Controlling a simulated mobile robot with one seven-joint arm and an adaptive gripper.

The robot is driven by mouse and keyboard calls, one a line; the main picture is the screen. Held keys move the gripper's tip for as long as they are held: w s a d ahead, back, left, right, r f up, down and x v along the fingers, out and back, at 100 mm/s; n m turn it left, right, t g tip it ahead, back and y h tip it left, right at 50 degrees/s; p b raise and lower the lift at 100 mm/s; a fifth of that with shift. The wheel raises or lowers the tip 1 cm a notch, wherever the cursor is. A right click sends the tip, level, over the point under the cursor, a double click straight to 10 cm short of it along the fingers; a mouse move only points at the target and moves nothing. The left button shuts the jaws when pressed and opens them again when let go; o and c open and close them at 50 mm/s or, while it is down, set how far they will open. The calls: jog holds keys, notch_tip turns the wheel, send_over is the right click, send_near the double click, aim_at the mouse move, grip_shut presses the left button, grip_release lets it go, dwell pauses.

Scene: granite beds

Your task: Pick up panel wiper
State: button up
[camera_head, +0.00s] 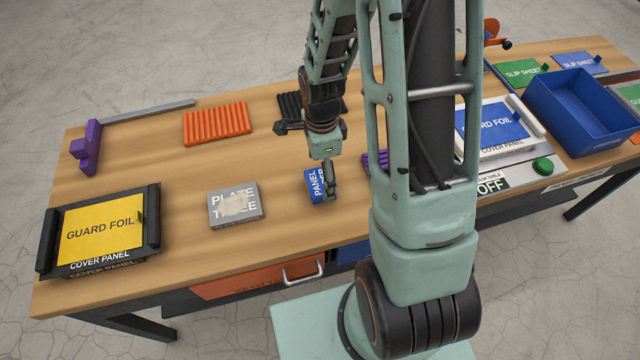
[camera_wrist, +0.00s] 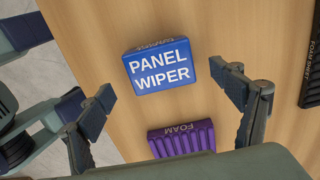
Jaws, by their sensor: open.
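The panel wiper (camera_head: 314,184) is a blue block with white lettering on the wooden table, right of the grey plate block. In the wrist view the panel wiper (camera_wrist: 161,68) lies flat with its label facing up, beyond my fingertips and roughly centred between them. My gripper (camera_head: 328,180) hangs over the table at the wiper, partly covering it in the head view. In the wrist view my gripper (camera_wrist: 172,98) is open, with one finger on each side and nothing between the pads. I see no contact with the wiper.
A purple foam block (camera_wrist: 182,138) lies close to the wiper. A grey plate block (camera_head: 234,205) is to its left. A black ribbed block (camera_head: 290,106) and an orange ribbed block (camera_head: 217,123) lie behind. A yellow guard foil panel (camera_head: 102,232) is far left, a blue bin (camera_head: 575,125) right.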

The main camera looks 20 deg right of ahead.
aim_at(320, 181)
jog(key=shift+a+f, duration=0.15)
jog(key=shift+f, duration=2)
jog(key=shift+c, duration=0.3)
jog(key=c, duration=1.2)
jog(key=shift+c, duration=0.2)
